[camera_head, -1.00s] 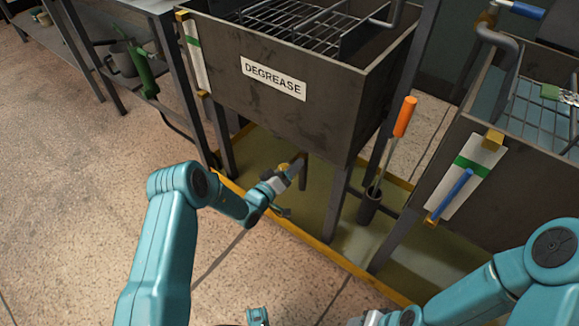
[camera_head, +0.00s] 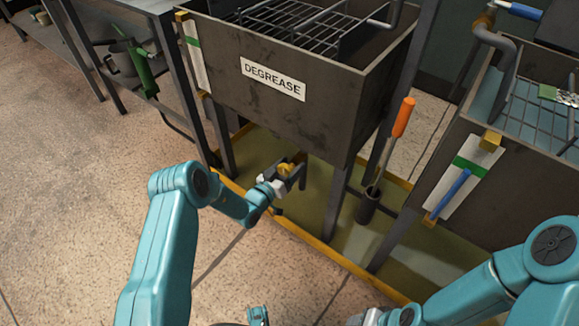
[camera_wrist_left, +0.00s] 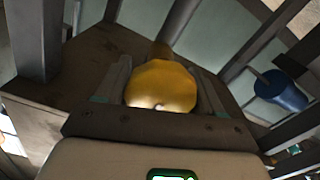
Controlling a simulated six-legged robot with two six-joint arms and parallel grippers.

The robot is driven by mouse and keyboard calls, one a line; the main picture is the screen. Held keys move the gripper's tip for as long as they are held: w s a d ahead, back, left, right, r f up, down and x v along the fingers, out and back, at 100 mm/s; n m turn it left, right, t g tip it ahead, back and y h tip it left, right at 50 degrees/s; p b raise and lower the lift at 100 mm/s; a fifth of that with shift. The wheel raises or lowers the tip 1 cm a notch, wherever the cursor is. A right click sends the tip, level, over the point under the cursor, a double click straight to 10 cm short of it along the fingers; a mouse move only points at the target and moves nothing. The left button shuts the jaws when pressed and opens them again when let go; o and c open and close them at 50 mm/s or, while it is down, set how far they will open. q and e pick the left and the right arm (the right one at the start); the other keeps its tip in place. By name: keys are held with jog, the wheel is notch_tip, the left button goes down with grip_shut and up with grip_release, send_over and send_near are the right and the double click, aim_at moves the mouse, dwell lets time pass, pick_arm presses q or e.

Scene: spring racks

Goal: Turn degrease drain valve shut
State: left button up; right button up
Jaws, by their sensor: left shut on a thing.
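The dark metal degrease tank (camera_head: 270,95) stands on legs and bears a white DEGREASE label (camera_head: 273,79). Under its front is the yellow drain valve handle (camera_head: 285,169), partly hidden by my left gripper (camera_head: 290,174). In the left wrist view the rounded yellow handle (camera_wrist_left: 162,86) fills the space between the two fingers of my left gripper (camera_wrist_left: 162,92), which is shut on it. A brownish pipe stub shows behind the handle. The right arm comes in at the lower right, and its gripper is not clearly seen.
A second tank (camera_head: 500,185) with a blue-handled gauge strip (camera_head: 466,177) stands at right. An orange-handled tool (camera_head: 404,117) stands in a dark holder (camera_head: 368,206) between the tanks. A yellow-edged tray (camera_head: 320,250) lies below. The floor at left is clear.

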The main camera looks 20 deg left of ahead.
dwell(0.3)
pick_arm(q)
jog(key=o, duration=1)
jog(key=p+v, duration=0.1)
jog(key=v, duration=0.1)
jog(key=shift+s+a+r, duration=0.15)
jog(key=shift+s+a, duration=0.05)
jog(key=shift+s, duration=0.1)
jog(key=s+p, duration=0.1)
jog(key=p, duration=0.7)
jog(key=shift+s+a+r, duration=0.3)
jog(key=shift+s+r, duration=0.05)
jog(key=p+v, duration=0.3)
jog(key=p, duration=0.4)
jog(key=shift+s, duration=0.25)
jog(key=p, duration=0.6)
send_near(283, 171)
jog(key=s, duration=0.3)
jog(key=shift+s+a+f, duration=0.1)
jog(key=shift+a+f, duration=0.4)
